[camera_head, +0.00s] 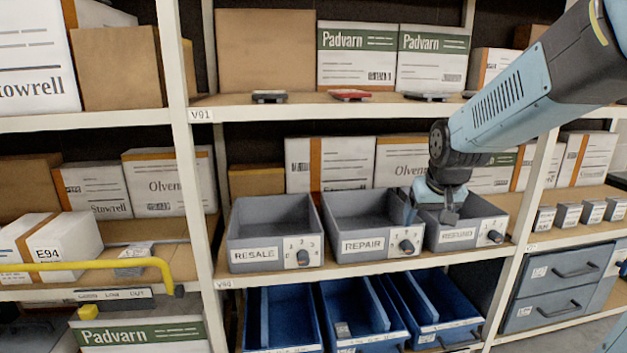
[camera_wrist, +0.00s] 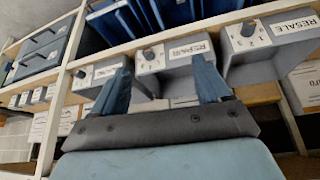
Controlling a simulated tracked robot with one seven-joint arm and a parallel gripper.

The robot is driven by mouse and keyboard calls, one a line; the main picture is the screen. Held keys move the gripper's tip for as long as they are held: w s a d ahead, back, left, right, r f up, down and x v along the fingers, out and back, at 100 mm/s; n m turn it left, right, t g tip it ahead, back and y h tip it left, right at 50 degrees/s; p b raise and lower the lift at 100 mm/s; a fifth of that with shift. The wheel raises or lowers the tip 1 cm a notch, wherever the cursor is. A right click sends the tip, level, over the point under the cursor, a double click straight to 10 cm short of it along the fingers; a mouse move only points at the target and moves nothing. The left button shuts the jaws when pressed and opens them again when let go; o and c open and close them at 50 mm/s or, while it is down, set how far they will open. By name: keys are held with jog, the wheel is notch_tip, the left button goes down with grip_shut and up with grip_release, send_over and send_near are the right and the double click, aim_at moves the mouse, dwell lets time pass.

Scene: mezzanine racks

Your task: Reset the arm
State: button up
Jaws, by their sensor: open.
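My arm (camera_head: 530,90) reaches in from the upper right in the head view. My gripper (camera_head: 431,212) points down at the grey REFUND bin (camera_head: 465,236), overlapping its left side and the edge of the REPAIR bin (camera_head: 365,245). I cannot tell whether it touches either bin. In the wrist view my gripper (camera_wrist: 160,70) shows two blue fingers spread apart with nothing held between them. The REPAIR bin front (camera_wrist: 188,52) lies beyond the fingers there. The grey RESALE bin (camera_head: 262,256) stands at the left of the row and also shows in the wrist view (camera_wrist: 262,40).
The three bins stand on a shelf (camera_head: 375,269) with dial knobs on their fronts. Blue bins (camera_head: 360,325) stand below. Above, a shelf (camera_head: 300,108) holds cartons, a red item (camera_head: 350,95) and dark flat items. A rack post (camera_head: 180,130) and yellow rail (camera_head: 90,265) are at left.

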jog(key=s+r, duration=0.2)
jog(key=s, duration=0.7)
jog(key=s+a+r, duration=0.1)
jog(key=s+r, duration=0.2)
jog(key=s, duration=0.7)
jog(key=shift+r, duration=0.2)
jog(key=shift+a, duration=0.1)
dwell(2.5)
